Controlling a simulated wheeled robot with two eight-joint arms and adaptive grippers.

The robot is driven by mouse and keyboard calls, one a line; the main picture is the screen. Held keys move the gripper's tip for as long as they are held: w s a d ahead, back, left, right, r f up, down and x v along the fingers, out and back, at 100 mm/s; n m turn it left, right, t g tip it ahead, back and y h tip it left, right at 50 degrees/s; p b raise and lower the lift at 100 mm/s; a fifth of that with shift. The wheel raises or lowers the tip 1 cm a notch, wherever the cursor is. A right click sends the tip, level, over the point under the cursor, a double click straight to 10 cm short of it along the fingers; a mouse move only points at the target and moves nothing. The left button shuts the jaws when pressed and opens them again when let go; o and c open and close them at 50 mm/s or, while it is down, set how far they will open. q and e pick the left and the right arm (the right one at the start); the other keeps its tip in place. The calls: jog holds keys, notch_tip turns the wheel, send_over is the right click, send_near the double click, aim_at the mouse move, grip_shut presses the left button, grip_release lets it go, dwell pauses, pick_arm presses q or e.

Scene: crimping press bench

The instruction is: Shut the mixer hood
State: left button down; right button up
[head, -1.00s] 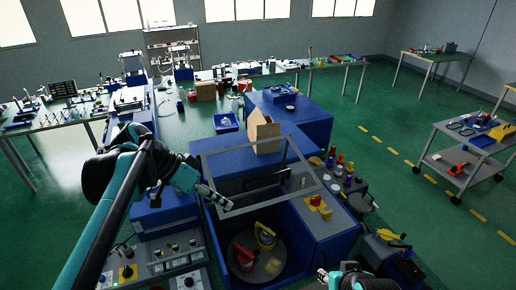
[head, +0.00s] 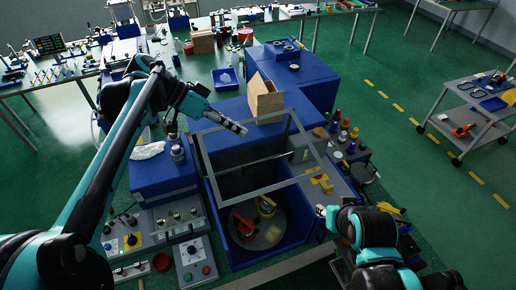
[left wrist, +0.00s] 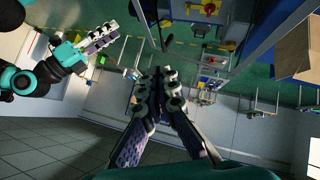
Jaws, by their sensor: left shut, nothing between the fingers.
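The mixer hood (head: 206,177) is a clear panel in a grey frame, standing raised and tilted over the open blue mixer. Inside the mixer is a round bowl (head: 272,236) with a red-handled and a yellow part. My left gripper (head: 243,130) is shut and empty, near the hood's far edge by the cardboard box; whether it touches the frame is unclear. It also shows shut in the left wrist view (left wrist: 162,78), with the hood's bars (left wrist: 268,32) to its right. My right gripper (head: 322,211) is by the mixer's right front; its finger opening is unclear.
An open cardboard box (head: 265,101) stands on the blue housing behind the hood. Control boxes (head: 193,262) with knobs are at the front left. Several coloured bottles (head: 343,132) stand on the right. A grey cart (head: 462,118) is farther right, across open green floor.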

aim_at(269, 159)
pick_arm(q)
jog(key=x, duration=0.3)
jog(key=a+f+x, duration=0.1)
jog(key=x, duration=0.1)
jog(key=p+x, duration=0.1)
jog(key=x, duration=0.2)
jog(key=shift+s+d+f, duration=0.1)
jog(key=shift+s+f, duration=0.2)
jog(key=shift+f, duration=0.2)
jog(key=shift+s+f, duration=0.15)
jog(key=shift+f, duration=0.35)
pick_arm(e)
jog(key=shift+w+r, duration=0.4)
jog(key=shift+r, duration=0.2)
pick_arm(q)
jog(key=shift+d, duration=0.1)
pick_arm(e)
jog(key=shift+s, duration=0.1)
